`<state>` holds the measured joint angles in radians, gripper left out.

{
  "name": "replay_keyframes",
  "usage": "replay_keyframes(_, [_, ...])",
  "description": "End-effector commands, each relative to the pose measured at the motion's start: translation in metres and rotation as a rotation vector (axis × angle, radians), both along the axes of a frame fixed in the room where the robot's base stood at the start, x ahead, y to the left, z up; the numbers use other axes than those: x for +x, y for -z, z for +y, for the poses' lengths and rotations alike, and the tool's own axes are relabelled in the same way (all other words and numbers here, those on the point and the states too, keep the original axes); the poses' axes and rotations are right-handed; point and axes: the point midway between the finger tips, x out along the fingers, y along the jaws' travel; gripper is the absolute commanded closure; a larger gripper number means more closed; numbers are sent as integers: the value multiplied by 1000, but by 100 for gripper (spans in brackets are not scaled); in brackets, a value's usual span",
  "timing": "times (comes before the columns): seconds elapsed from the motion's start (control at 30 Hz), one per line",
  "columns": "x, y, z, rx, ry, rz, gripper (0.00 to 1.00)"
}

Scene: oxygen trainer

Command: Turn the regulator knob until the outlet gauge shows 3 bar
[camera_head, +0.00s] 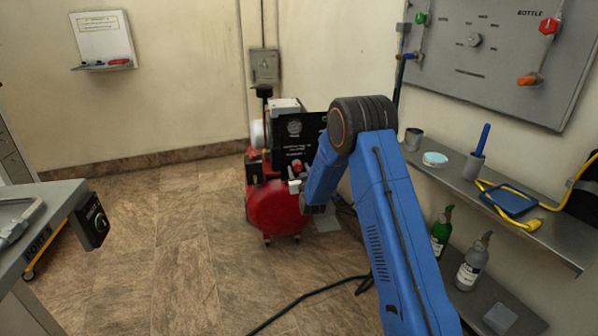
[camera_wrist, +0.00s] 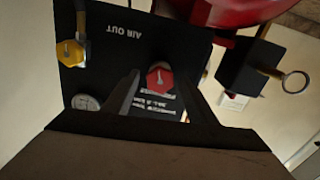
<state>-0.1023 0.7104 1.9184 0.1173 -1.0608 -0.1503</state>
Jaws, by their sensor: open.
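In the wrist view, a red six-sided knob (camera_wrist: 160,76) with a pale mark sits on a black panel (camera_wrist: 110,60). I cannot tell for certain that it is the regulator knob. My gripper (camera_wrist: 161,82) is open, its two dark fingers on either side of the red knob in the picture; contact is not visible. A yellow knob (camera_wrist: 70,52) is at the upper left, beside upside-down "AIR OUT" lettering. A round pale gauge (camera_wrist: 86,103) is at the lower left; its reading is too small to tell.
The panel belongs to a red compressor (camera_head: 278,208) on the tiled floor. A black block with a metal ring (camera_wrist: 295,82) is right of the knob in the wrist view. A grey shelf (camera_head: 548,228) stands at right, a bench (camera_head: 52,200) at left.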

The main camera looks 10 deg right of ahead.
Motion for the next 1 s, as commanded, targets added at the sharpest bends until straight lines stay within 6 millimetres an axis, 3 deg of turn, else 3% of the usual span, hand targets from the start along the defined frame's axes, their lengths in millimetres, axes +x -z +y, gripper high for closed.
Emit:
replay_keyframes(0.07, [0, 0, 0, 0, 0, 0, 53])
replay_keyframes(0.2, [0, 0, 0, 0, 0, 0, 86])
replay_keyframes(0.23, [0, 0, 0, 0, 0, 0, 89])
replay_keyframes(0.67, [0, 0, 0, -77, 0, 0, 89])
replay_keyframes(1.0, [-1, 0, 1, -345, 0, 0, 89])
